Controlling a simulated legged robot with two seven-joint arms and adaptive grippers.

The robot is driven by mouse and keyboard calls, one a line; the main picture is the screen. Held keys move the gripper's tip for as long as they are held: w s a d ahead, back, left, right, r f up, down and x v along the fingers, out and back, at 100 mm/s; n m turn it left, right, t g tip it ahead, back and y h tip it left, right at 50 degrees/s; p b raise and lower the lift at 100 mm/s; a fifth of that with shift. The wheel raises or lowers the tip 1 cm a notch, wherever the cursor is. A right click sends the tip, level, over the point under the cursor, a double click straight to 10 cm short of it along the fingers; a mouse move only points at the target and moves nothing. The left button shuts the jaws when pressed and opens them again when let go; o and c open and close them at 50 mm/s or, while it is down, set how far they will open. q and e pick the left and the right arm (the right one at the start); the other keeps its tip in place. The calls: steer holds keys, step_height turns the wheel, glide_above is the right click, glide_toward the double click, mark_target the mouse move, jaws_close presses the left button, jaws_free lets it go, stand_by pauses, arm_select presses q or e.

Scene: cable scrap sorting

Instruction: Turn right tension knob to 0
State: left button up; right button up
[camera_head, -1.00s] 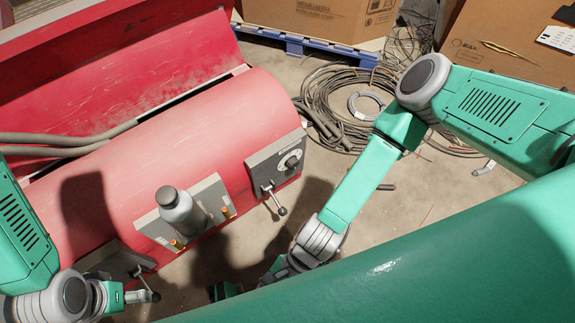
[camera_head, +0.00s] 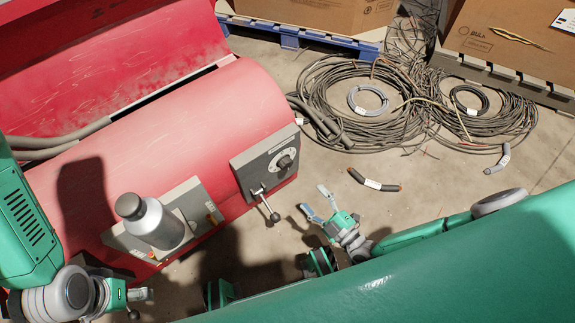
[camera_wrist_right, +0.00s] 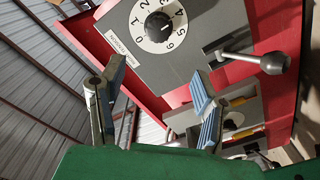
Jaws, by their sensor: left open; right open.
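The right tension knob (camera_head: 285,162) is a dark round knob on a white numbered dial, on the grey panel (camera_head: 250,172) at the right end of the red machine. In the right wrist view the knob (camera_wrist_right: 158,26) is near the top, beyond the fingers; I cannot surely read its setting. My right gripper (camera_head: 316,202) is open and empty, below and right of the panel, apart from the knob. Its blue-padded fingers (camera_wrist_right: 157,70) are spread in the wrist view. My left gripper (camera_head: 142,300) is open at the lower left, partly cut off by shadow and the machine.
A lever with a ball end (camera_head: 272,212) sticks out below the knob, close to my right gripper. A grey bottle (camera_head: 160,225) stands on the other panel. Cable coils (camera_head: 340,105) and a short cable piece (camera_head: 375,181) lie on the floor to the right.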

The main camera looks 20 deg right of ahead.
mark_target(287, 167)
steer(key=b+x, duration=0.1)
steer(key=x, duration=0.3)
steer(key=b+x, duration=0.1)
steer(key=x, duration=0.3)
steer(key=b+x, duration=0.1)
steer(key=x, duration=0.4)
steer(key=shift+w+d, duration=0.1)
steer(key=shift+d, duration=0.15)
steer(key=shift+w+a, duration=0.3)
steer(key=shift+w, duration=0.05)
arm_select(q)
steer(key=f, duration=0.4)
steer(key=shift+a, duration=0.4)
arm_select(e)
steer(key=shift+d, duration=0.1)
steer(key=shift+c, duration=0.3)
arm_select(q)
steer(key=shift+d+r, duration=0.1)
arm_select(e)
steer(key=c, duration=1.1)
